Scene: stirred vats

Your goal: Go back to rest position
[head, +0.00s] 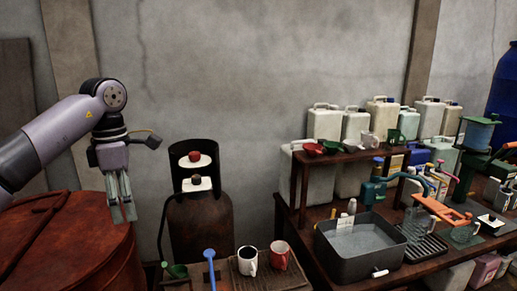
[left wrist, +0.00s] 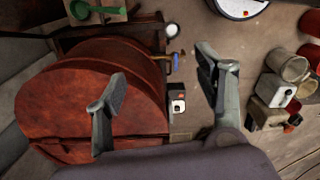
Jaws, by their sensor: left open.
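My left gripper (head: 123,205) hangs fingers-down at the left of the head view, in front of the right edge of the rust-red vat (head: 85,250). Its purple-grey arm comes in from the left. In the left wrist view the two fingers of my left gripper (left wrist: 163,82) stand wide apart with nothing between them. The rust-red vat (left wrist: 70,85) shows below and left of the fingers there. My right gripper is in neither view.
A rusty cylinder (head: 200,225) stands right of the vat. A white mug (head: 247,261) and a red mug (head: 279,255) stand at the bottom centre. A dark basin (head: 335,262) sits on the crowded bench at right, with several jugs behind. The wall area above the cylinder is clear.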

